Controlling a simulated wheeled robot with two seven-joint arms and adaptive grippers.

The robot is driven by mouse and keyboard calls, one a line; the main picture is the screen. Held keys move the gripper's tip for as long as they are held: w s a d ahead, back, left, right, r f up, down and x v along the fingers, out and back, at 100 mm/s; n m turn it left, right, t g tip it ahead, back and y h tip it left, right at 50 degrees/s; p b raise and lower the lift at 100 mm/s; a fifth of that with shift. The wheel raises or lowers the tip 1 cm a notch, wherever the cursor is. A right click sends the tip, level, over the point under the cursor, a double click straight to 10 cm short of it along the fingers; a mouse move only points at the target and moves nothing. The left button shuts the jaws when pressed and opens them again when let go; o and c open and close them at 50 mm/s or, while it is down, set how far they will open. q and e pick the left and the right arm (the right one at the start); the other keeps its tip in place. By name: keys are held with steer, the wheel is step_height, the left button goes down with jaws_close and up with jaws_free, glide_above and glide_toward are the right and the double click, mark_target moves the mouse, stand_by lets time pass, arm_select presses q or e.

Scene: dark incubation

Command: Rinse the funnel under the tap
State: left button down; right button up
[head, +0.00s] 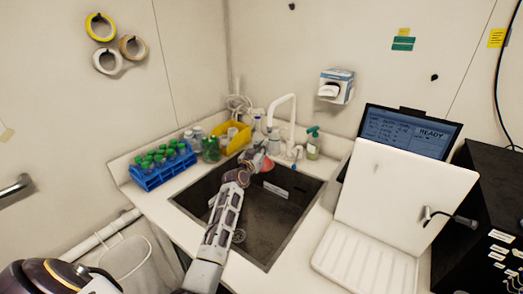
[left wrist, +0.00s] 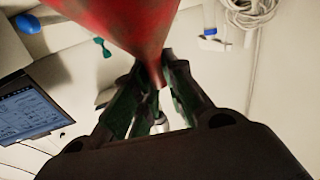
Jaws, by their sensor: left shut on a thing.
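A red funnel (head: 268,165) is partly visible in the head view, over the back part of the dark sink (head: 255,235). My left gripper (head: 262,157) is at the funnel, largely hidden by my own wrist. In the left wrist view the funnel (left wrist: 125,22) fills the top, its narrow stem between the fingers of my left gripper (left wrist: 158,78), which is shut on it. The white tap (head: 293,108) stands behind the sink, its spout arching close to the funnel. I cannot tell whether water runs. My right gripper is not in view.
A blue rack (head: 150,180) of green-capped bottles stands left of the sink. A yellow bin (head: 240,137) and several bottles line the back. A green-topped soap bottle (head: 313,145) stands right of the tap. A white panel (head: 400,200) and laptop screen (head: 412,133) are at right.

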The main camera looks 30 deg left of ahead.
arm_select(q)
steer(key=shift+d+p, duration=0.35)
steer(key=shift+d, duration=0.25)
stand_by(0.5)
stand_by(0.5)
steer(key=shift+s+d+p, duration=0.2)
steer(key=shift+s+p, duration=0.5)
steer(key=shift+s, duration=0.55)
steer(key=shift+s+d+p, duration=0.2)
steer(key=shift+s+p, duration=0.35)
steer(key=shift+s, duration=0.8)
steer(key=shift+s+d+p, duration=0.15)
steer(key=shift+s+p, duration=0.4)
steer(key=shift+s, duration=0.8)
steer(key=shift+r, duration=0.1)
steer(key=s+r+p, duration=0.3)
steer(key=s+r, duration=0.1)
steer(key=s, duration=0.1)
steer(key=shift+d, duration=0.35)
